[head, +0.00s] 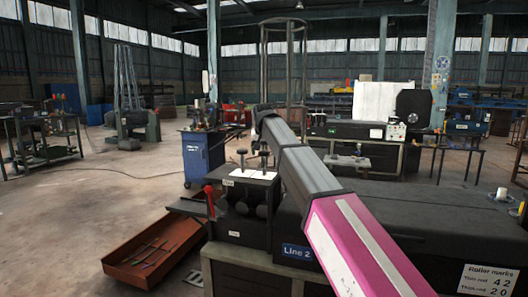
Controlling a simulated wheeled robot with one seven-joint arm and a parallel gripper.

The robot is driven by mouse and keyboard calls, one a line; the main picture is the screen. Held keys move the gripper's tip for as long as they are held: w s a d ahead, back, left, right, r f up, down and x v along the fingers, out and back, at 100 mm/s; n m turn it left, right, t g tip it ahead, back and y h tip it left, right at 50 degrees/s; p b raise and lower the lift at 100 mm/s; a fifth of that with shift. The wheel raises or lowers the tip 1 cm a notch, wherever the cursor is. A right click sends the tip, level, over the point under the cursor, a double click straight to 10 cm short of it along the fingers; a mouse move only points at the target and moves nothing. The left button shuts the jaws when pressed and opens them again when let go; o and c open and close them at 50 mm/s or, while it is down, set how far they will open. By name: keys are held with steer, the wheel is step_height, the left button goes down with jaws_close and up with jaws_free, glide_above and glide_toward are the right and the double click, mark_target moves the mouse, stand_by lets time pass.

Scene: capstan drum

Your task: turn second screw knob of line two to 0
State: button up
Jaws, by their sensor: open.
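The line two machine is the dark bench (420,215) with a blue "Line 2" sign (297,252). On its left end stands a black roller block with a white top plate (252,173). Two upright screws with small dark knobs rise from it: a left screw knob (242,153) and a right screw knob (264,152), close beside my arm. Their marks are too small to read. My arm crosses from the lower right up to the centre, over the bench. My gripper is not visible; the arm's far end bends out of sight.
A red-handled lever (209,192) stands left of the block. A rusty tray (150,255) with rods lies at lower left. A roller marks sign (487,281) reads thin rod 4 2, thick rod 2 0.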

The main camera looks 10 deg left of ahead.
steer(key=c, duration=0.9)
